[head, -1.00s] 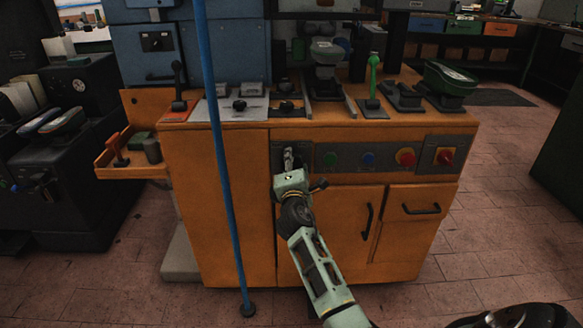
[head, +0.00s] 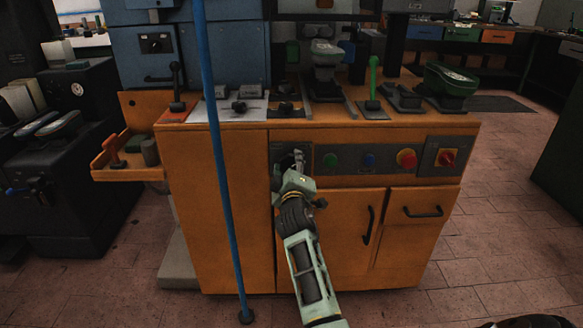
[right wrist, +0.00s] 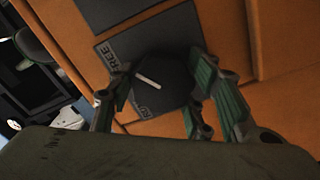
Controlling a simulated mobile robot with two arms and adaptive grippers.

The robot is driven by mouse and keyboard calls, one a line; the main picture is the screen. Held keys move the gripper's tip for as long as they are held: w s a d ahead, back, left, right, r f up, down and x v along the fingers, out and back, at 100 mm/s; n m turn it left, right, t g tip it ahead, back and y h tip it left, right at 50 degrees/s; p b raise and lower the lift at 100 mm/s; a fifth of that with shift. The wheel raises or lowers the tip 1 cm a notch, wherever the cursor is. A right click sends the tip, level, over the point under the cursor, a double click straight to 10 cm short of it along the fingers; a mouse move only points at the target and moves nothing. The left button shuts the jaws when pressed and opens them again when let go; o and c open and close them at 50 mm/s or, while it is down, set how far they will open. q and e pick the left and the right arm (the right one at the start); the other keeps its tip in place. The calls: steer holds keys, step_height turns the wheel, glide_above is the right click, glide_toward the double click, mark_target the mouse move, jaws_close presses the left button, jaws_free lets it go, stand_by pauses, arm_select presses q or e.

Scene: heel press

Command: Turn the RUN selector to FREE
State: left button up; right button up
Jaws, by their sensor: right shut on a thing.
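The RUN selector (right wrist: 163,84) is a dark knob with a white line mark on a dark plate (right wrist: 100,15). FREE and RUN labels are printed on the plate beside it. In the right wrist view, the fingers of my right gripper (right wrist: 166,92) stand on both sides of the knob and are shut on it. In the head view, my right gripper (head: 297,163) is at the left end of the cabinet's control strip and hides most of the selector. My left gripper is not in view.
To the right on the strip are a green button (head: 330,160), a blue button (head: 369,160), a red button (head: 406,158) and a red rotary switch (head: 446,157). A blue pole (head: 222,170) stands left of my right arm. Cabinet doors with black handles (head: 368,225) lie below.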

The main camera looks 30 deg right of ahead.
steer(key=shift+d+m, duration=0.1)
steer(key=shift+m, duration=0.4)
steer(key=o, duration=1.1)
steer(key=shift+o, duration=0.2)
steer(key=v, duration=0.7)
steer(key=shift+s, duration=0.25)
